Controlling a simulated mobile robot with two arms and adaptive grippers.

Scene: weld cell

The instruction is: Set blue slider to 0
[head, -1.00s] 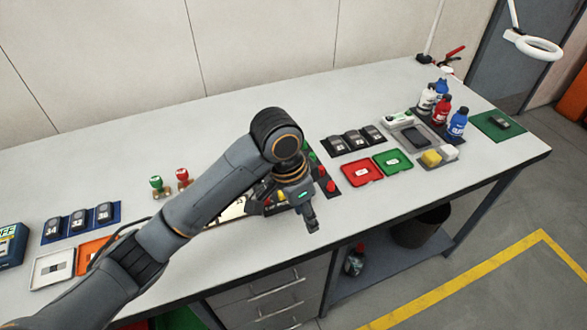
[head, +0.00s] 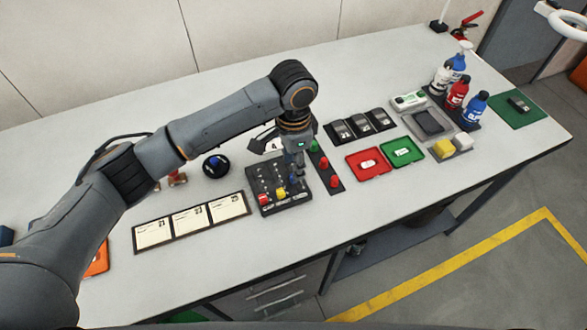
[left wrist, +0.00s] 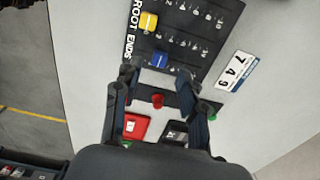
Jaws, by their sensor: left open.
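In the left wrist view the blue slider (left wrist: 160,60) sits near the lettered edge of the panel, below the yellow slider (left wrist: 148,22). Small numbers run along each track, too small to read surely. My left gripper (head: 298,178) points down over the panel's right side. In the left wrist view its open fingers (left wrist: 158,80) stand on either side of the blue slider's line, just short of it, with nothing held. My right gripper is not in view.
A strip with red and green buttons (head: 334,181) stands close right of the panel. Red (head: 366,163) and green (head: 402,151) trays lie further right. Three cards (head: 191,220) lie left of the panel, and a round dark knob (head: 215,165) stands behind them.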

